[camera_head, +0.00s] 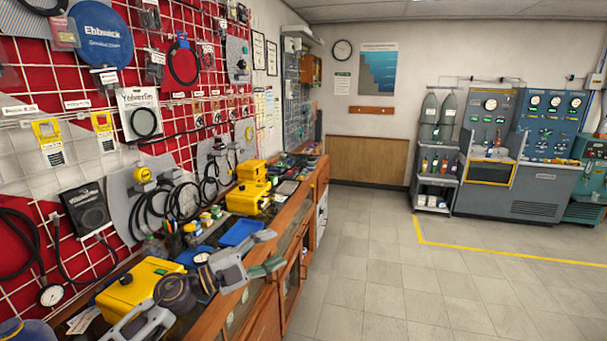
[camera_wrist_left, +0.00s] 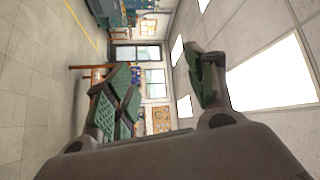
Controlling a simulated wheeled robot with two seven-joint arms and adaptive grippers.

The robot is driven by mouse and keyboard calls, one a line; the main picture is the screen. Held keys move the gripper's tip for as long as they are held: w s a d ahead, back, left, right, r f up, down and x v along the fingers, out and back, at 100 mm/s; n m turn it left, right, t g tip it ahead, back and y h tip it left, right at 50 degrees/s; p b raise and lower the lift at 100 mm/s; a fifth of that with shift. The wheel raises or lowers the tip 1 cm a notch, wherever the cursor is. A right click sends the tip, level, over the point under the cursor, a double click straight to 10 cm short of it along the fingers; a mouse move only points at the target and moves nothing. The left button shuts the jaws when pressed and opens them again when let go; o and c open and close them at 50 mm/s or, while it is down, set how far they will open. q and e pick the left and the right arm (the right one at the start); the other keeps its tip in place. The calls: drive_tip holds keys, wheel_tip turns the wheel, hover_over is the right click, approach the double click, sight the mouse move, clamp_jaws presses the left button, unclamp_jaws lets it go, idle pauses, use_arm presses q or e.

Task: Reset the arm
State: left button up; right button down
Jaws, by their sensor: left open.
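My left arm comes in from the bottom left in the head view, reaching over the wooden counter. Its left gripper (camera_head: 269,251) is open and empty, with its two fingers spread apart above the counter's front edge. In the left wrist view the open gripper (camera_wrist_left: 168,90) shows green ridged finger pads with nothing between them. My right arm and gripper are in neither view.
The counter (camera_head: 268,300) holds a yellow case (camera_head: 140,283), a blue tray (camera_head: 240,231) and yellow boxes (camera_head: 250,184). A red and white pegboard wall with hoses rises behind it. Open tiled floor (camera_head: 375,280) lies to the right, before the test benches (camera_head: 540,190).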

use_arm(q)
drive_tip(key=w+a+f+n+t+y, duration=0.1)
drive_tip(key=a+f+n+t+y, duration=0.1)
drive_tip(key=a+n+t+y, duration=1.05)
drive_tip(key=s+a+f+n+g+y, duration=0.25)
drive_tip(key=s+f+n+g, duration=0.2)
drive_tip(key=f, duration=0.35)
drive_tip(key=s+a+f+n+g+y, duration=0.1)
drive_tip(key=s+f+n+g+y, duration=0.4)
drive_tip(key=f, duration=0.4)
drive_tip(key=s+d+f+n+g+h, duration=0.1)
drive_tip(key=s+f+g+h, duration=0.1)
drive_tip(key=s+f+g, duration=0.55)
drive_tip(key=s+d+f+n+g+h, duration=0.15)
drive_tip(key=s+f, duration=0.25)
drive_tip(key=s, duration=0.7)
wheel_tip(320, 180, down, 32)
drive_tip(key=s+g, duration=0.2)
drive_tip(key=s, duration=0.1)
drive_tip(key=s+a+f, duration=0.2)
drive_tip(key=s+f, duration=0.8)
drive_tip(key=s, duration=0.1)
drive_tip(key=s+a+f+g, duration=0.1)
drive_tip(key=s+a+f, duration=0.1)
drive_tip(key=s+f, duration=0.8)
drive_tip(key=shift+s+a+m, duration=0.3)
drive_tip(key=shift+s+m, duration=0.15)
